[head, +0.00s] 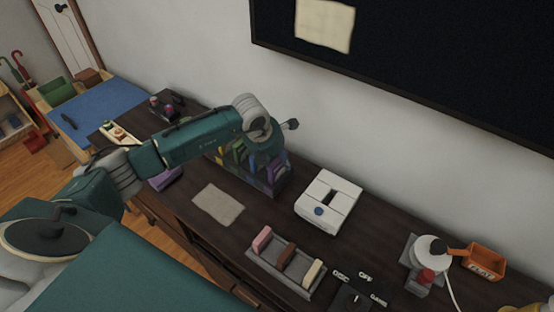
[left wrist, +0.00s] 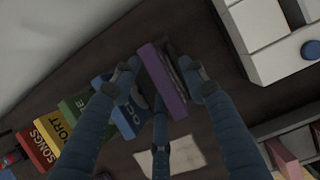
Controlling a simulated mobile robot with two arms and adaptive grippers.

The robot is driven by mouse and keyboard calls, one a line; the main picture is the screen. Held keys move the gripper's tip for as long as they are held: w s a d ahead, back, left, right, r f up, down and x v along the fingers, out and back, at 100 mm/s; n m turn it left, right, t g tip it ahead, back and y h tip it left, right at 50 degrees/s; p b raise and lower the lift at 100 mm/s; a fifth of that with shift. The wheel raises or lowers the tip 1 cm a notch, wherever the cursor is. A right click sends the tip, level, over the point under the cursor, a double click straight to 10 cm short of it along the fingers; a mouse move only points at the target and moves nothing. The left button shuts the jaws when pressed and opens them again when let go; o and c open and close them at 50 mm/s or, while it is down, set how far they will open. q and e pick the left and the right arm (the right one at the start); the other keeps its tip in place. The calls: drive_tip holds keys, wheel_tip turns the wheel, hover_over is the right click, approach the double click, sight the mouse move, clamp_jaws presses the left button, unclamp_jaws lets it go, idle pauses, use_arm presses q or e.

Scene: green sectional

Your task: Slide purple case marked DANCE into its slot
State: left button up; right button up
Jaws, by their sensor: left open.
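The purple case (left wrist: 162,80) stands at the end of a row of coloured cases, beside a blue case (left wrist: 112,112); I cannot read its marking. My left gripper (left wrist: 164,88) is open, with its fingers on both sides of the purple case and apart from each other. In the head view the left gripper (head: 268,148) is over the right end of the rack (head: 270,186) and hides part of it. The case seems to be down in the rack, but its lower edge and slot are hidden. My right gripper is not in view.
A white box-like device (head: 328,203) stands right of the rack. A grey tray (head: 278,268) with pink, brown and cream blocks lies in front. A flat grey mat (head: 218,204) is bare. Another purple item (head: 166,178) lies left on the dark dresser, near the arm.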

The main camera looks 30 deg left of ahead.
use_arm(q)
drive_tip(key=v, duration=1.2)
